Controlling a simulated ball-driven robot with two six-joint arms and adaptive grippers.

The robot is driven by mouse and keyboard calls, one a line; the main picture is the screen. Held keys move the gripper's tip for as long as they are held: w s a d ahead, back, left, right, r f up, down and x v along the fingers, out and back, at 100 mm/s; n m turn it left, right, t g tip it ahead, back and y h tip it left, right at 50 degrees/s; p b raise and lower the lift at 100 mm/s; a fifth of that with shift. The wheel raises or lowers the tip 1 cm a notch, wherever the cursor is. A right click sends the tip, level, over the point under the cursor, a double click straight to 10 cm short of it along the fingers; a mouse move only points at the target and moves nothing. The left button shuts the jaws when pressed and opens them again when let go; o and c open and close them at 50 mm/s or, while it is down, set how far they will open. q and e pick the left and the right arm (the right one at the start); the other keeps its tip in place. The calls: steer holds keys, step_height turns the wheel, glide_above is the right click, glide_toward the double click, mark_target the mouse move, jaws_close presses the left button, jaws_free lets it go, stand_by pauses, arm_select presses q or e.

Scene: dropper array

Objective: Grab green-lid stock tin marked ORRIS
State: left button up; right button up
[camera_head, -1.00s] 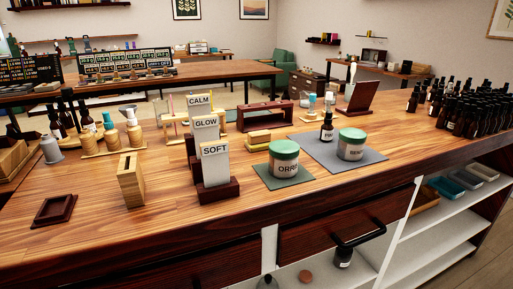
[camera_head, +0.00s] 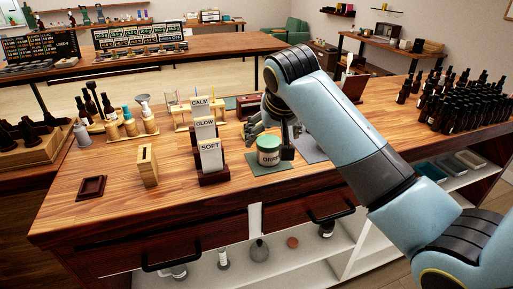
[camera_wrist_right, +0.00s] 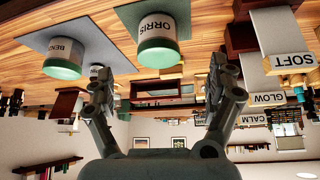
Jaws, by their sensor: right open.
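The ORRIS tin (camera_head: 268,157), white with a green lid, stands upright on a dark mat (camera_head: 264,169) on the wooden counter. My right gripper (camera_head: 268,142) is open and empty at the tin's lid level; one finger shows left of the lid and one at its right. In the right wrist view, which is upside down, the ORRIS tin (camera_wrist_right: 155,25) stands ahead, between the directions of the two spread fingers (camera_wrist_right: 160,85). I cannot tell whether a finger touches it. My left gripper is not in view.
A second green-lidded tin marked BEN… (camera_wrist_right: 70,45) stands beside it, hidden by my right arm in the head view. The CALM, GLOW and SOFT card stand (camera_head: 214,175) is close left. Dark bottles (camera_head: 455,105) crowd the right.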

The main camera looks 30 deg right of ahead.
mark_target(270, 145)
steer(key=x, duration=1)
steer(key=shift+w+d+f+p, duration=0.1)
steer(key=shift+w+d+p, duration=0.15)
steer(key=shift+w+p, duration=0.15)
steer(key=c, duration=1.4)
